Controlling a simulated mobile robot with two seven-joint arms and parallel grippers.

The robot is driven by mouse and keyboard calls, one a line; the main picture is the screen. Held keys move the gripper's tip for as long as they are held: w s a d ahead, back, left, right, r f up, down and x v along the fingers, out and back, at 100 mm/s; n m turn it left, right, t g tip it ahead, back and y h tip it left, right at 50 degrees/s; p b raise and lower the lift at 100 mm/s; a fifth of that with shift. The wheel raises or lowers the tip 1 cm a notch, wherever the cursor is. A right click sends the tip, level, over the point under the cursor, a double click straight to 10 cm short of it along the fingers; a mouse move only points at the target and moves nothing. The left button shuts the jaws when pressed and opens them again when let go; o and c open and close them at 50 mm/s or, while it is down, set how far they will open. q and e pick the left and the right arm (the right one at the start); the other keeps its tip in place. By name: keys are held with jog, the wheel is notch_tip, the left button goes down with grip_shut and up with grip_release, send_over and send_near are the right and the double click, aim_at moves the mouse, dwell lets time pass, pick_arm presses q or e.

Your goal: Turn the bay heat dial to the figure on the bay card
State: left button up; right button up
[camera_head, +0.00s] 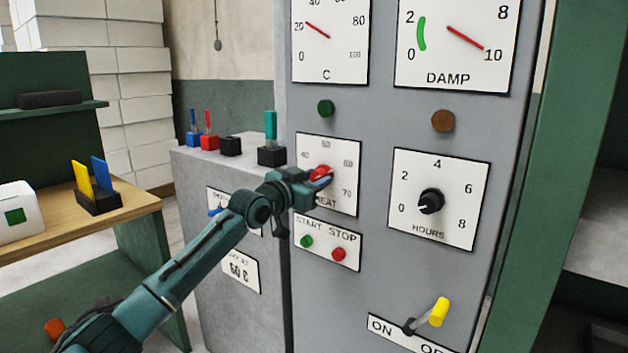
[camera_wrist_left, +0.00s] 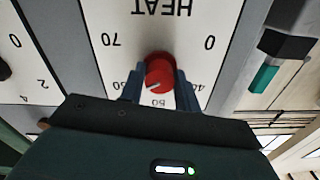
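The red heat dial (camera_head: 321,171) sits on a white plate (camera_head: 343,204) marked HEAT, with figures including 40, 50, 60 and 70. My left gripper (camera_head: 318,181) is at the dial. In the left wrist view, its fingers (camera_wrist_left: 160,88) are on both sides of the red knob (camera_wrist_left: 159,70) and appear to touch it. The knob's pale mark points down-left there, between 50 and 60. A card (camera_head: 240,270) on the grey cabinet reads 60 C; its upper line is partly unclear. My right gripper is not in view.
START and STOP buttons (camera_head: 322,248) are just below the dial. The HOURS dial (camera_head: 431,201) and yellow ON/OFF lever (camera_head: 438,312) are to the right. Coloured levers (camera_head: 271,140) stand on the cabinet top. A wooden shelf (camera_head: 60,232) is at left.

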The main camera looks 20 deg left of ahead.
pick_arm(q)
jog(key=o, duration=0.4)
jog(key=shift+s, duration=0.1)
jog(key=b+v, duration=0.1)
jog(key=v, duration=1.2)
